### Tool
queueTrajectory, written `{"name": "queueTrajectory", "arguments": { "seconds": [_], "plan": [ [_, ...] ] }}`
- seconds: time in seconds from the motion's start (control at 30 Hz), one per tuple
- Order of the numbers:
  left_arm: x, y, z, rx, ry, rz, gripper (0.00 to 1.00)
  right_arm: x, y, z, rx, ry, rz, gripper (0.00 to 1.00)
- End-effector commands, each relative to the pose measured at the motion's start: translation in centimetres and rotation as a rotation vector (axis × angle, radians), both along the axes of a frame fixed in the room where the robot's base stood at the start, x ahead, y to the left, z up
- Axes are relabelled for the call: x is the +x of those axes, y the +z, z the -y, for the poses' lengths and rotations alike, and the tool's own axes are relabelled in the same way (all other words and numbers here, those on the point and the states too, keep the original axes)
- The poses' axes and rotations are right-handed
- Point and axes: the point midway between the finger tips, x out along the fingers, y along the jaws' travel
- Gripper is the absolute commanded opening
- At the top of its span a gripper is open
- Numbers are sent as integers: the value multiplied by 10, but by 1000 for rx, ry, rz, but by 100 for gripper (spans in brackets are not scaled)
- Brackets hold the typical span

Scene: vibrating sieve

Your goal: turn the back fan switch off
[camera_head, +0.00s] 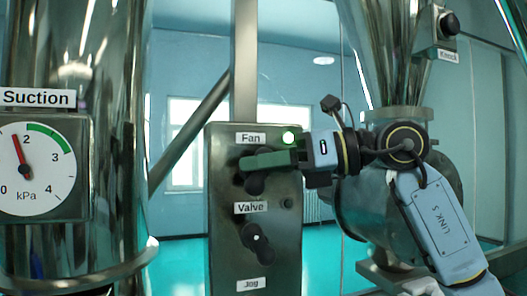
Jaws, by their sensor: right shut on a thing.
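The fan switch (256,184) is a dark knob under the "Fan" label (250,138) on a grey control panel (222,230). A lit lamp (289,138) glows white-green beside that label. My right gripper (262,161) reaches in from the right with its green fingers at the fan switch. It is shut on the switch, and the fingers hide much of the knob, so its exact angle cannot be told. My left gripper is not in view.
A valve knob (256,238) sits lower on the panel, above a "Jog" label (250,284). A suction gauge (30,168) is at the left, its needle near 2. A "Knock" box (436,38) is at the upper right. Shiny steel vessels flank the panel.

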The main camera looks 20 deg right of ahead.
Motion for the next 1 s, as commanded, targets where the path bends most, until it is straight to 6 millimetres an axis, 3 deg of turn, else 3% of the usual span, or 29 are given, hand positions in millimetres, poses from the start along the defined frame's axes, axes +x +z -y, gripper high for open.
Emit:
{"name": "queueTrajectory", "arguments": {
  "seconds": [0.1, 0.5, 1.0],
  "plan": [
    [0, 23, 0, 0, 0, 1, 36, 0, 7, 0, -105, -3, 2, 0],
    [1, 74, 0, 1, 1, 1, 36, 0, 8, -5, -480, -2, 17, 0],
    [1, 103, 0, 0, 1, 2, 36, 0, 3, -10, -818, -2, 28, 0]
  ]
}}
